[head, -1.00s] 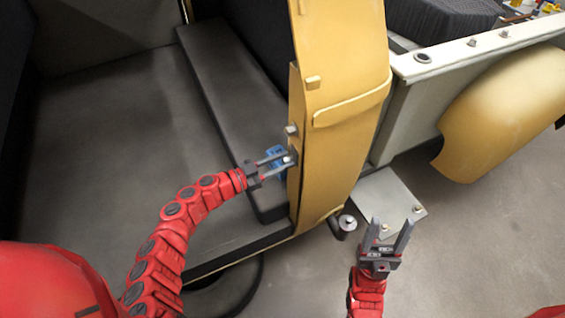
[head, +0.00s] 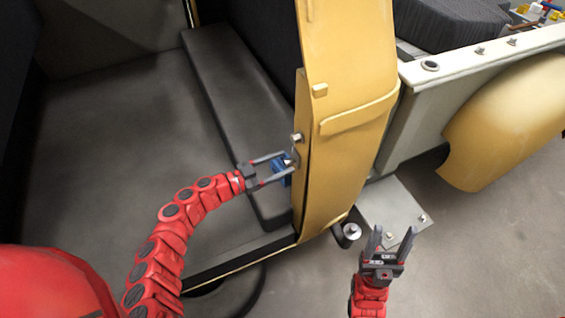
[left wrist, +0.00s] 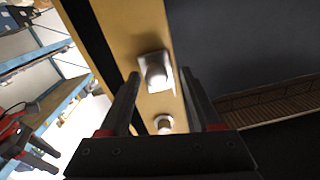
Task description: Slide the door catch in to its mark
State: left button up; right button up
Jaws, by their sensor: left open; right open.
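A pale metal catch with a rounded knob (left wrist: 156,72) sits on the edge of the yellow door (left wrist: 139,22) in the left wrist view. A second, smaller metal knob (left wrist: 163,123) shows nearer the gripper. In the head view, my left gripper (head: 287,162) is open at the yellow door's (head: 342,90) left edge, fingers pointing right. A small metal piece shows between its tips, and a blue part (head: 283,177) lies just behind; contact cannot be told. A bolt-like knob (head: 297,138) is just above. My right gripper (head: 393,240) is open and empty, below right of the door. No mark is clearly visible.
A long dark sill or bench (head: 232,110) lies left of the door inside the shell. A grey plate (head: 395,208) and a round post (head: 351,231) are near my right gripper. A pale side panel (head: 480,55) and yellow fender (head: 500,130) stand right. Floor at lower right is clear.

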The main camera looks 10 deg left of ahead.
pick_arm(q)
jog(key=b+v, duration=0.3)
jog(key=v, duration=1.3)
jog(key=shift+a, duration=0.4)
jog(key=shift+s, duration=0.1)
